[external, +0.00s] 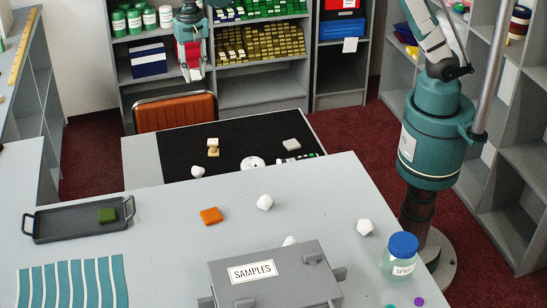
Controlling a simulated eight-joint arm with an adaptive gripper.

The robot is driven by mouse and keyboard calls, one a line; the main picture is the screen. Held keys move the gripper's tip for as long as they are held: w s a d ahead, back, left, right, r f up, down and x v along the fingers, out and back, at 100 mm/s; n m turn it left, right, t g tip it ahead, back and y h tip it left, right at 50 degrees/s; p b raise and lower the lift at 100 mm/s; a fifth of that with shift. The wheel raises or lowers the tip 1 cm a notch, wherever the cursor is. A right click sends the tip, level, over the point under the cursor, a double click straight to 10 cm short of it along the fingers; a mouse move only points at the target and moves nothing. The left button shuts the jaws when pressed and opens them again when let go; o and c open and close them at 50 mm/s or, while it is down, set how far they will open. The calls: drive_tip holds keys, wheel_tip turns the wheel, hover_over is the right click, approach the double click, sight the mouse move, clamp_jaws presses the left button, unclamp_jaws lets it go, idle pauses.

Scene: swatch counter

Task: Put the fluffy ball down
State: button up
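My gripper (191,73) hangs at the top, in front of the shelves and above the orange-brown chair back. A small purple round thing (419,301) and a teal one (390,306) lie at the bottom edge of the grey table, near the jar. Their texture is too small to make out. No other thing in view is clearly a fluffy ball.
The grey table (330,185) bears a dark tray (60,222) with a green block, an orange block (211,216), several white faceted pieces, a grey SAMPLES box (300,275) and a blue-lidded jar (402,258). A black mat (235,145) lies behind. Free room lies mid-table.

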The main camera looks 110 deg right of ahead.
drive_tip(key=s+a+n+p, duration=0.2)
drive_tip(key=a+n, duration=0.2)
drive_tip(key=a, duration=1.9)
drive_tip(key=s+a+n+p, duration=0.2)
drive_tip(key=a+n, duration=0.3)
drive_tip(key=a, duration=1.8)
drive_tip(key=s+a+n+p, duration=0.1)
drive_tip(key=s+a+n, duration=0.2)
drive_tip(key=s+a, duration=0.7)
drive_tip(key=s+a+n+p, duration=0.15)
drive_tip(key=s+a, duration=0.35)
drive_tip(key=a, duration=0.9)
drive_tip(key=s+a+n+p, duration=0.1)
drive_tip(key=s+a+n, duration=0.2)
drive_tip(key=s+a, duration=0.7)
drive_tip(key=shift+w+a+f, duration=0.25)
drive_tip(key=shift+w+f, duration=0.1)
drive_tip(key=shift+f, duration=0.45)
drive_tip(key=shift+w+a+f, duration=0.2)
drive_tip(key=shift+w+f, duration=0.15)
drive_tip(key=shift+f, duration=0.5)
drive_tip(key=shift+w+a+f, duration=0.25)
drive_tip(key=shift+w+f, duration=0.1)
drive_tip(key=shift+f, duration=0.45)
drive_tip(key=shift+f, duration=0.15)
drive_tip(key=shift+f, duration=3)
